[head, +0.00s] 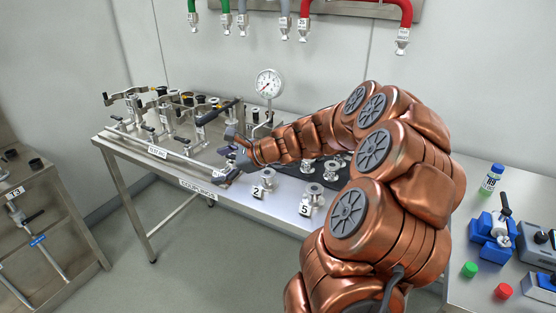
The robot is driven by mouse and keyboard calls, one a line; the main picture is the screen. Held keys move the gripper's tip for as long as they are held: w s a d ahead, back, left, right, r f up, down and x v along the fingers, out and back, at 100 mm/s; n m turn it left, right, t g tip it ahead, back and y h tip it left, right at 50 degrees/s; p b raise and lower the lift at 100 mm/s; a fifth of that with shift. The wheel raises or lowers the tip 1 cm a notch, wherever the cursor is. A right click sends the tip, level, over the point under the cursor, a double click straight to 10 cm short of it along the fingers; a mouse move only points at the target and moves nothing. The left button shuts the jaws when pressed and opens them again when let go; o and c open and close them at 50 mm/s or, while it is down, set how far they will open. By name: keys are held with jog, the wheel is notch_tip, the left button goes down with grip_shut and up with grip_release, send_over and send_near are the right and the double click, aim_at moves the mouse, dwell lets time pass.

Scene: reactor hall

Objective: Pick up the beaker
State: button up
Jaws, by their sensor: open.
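I cannot make out a beaker in the head view; my arm hides part of the bench behind it. My gripper (226,166) is at the end of my copper-coloured arm, over the front left part of the metal bench (145,165), near the "COUPLINGS" label. It is open, and I see nothing between its fingers. Its distance above the bench top is hard to judge.
Metal fittings numbered 2 (263,182) and 5 (312,198) stand right of my gripper. Valve piping and a round gauge (269,84) stand behind. A blue-capped bottle (491,178) and a blue vice (492,235) are on the right bench. Hoses (407,18) hang above.

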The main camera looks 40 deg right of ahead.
jog(key=d+f+m+h, duration=0.1)
jog(key=d+m, duration=0.1)
jog(key=d, duration=0.2)
jog(key=d+f+m+t+h, duration=0.1)
jog(key=d+m, duration=0.1)
jog(key=d, duration=0.3)
jog(key=d+m+t+h, duration=0.1)
jog(key=d+m, duration=0.1)
jog(key=d, duration=0.2)
jog(key=shift+s+d+f, duration=0.2)
jog(key=shift+s+f, duration=0.1)
jog(key=shift+f, duration=0.1)
jog(key=s+d+f+m+h, duration=0.1)
jog(key=d, duration=0.2)
jog(key=s+d+f+m+h, duration=0.1)
jog(key=d+m, duration=0.1)
jog(key=d, duration=0.1)
jog(key=s+d+f+m+h, duration=0.1)
jog(key=d+m, duration=0.1)
jog(key=d, duration=0.2)
jog(key=shift+d+t, duration=0.1)
jog(key=shift+t, duration=0.3)
jog(key=shift+d+f, duration=0.1)
jog(key=shift+d, duration=0.05)
jog(key=shift+d+p+x, duration=0.25)
jog(key=shift+p+x, duration=0.1)
jog(key=shift+x, duration=1.55)
jog(key=shift+d+p+x, duration=0.2)
jog(key=shift+p+x, duration=0.1)
jog(key=shift+x, duration=1.55)
